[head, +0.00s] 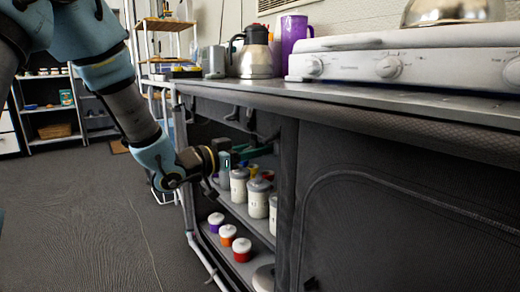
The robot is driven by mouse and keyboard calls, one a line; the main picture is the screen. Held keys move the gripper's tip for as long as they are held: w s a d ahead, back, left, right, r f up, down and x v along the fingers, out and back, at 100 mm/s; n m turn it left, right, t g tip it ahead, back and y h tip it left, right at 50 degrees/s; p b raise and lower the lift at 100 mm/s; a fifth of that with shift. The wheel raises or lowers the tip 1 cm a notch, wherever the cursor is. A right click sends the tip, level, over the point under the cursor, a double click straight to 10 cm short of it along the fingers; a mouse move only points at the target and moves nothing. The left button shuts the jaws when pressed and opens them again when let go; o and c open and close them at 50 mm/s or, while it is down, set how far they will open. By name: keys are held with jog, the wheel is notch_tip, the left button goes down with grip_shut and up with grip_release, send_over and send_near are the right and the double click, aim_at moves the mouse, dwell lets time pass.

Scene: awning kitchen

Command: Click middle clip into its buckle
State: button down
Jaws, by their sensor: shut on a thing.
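My gripper (240,155) is at the open front of the dark fabric cabinet, below the counter edge. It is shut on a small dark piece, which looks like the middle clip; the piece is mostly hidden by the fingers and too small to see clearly. Dark buckles hang under the counter's front edge: one at the left (232,113), one beside it (250,119), and a dark strap piece (268,136) at the right, close to my gripper. I cannot tell which buckle pairs with the clip, or whether they touch.
Cabinet shelves behind my gripper hold white-lidded canisters (239,186) and small coloured jars (242,250). The counter (330,95) above carries a steel jug (255,58), a purple pitcher (290,35) and a white stove (410,60). The dark floor (80,220) at left is clear.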

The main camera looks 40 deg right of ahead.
jog(key=c, duration=0.7)
grip_release()
jog(key=a, duration=0.3)
jog(key=a+p, duration=0.1)
jog(key=a, duration=0.3)
jog(key=a+p, duration=0.1)
jog(key=a, duration=0.2)
jog(key=shift+w+a, duration=0.3)
jog(key=shift+a, duration=0.1)
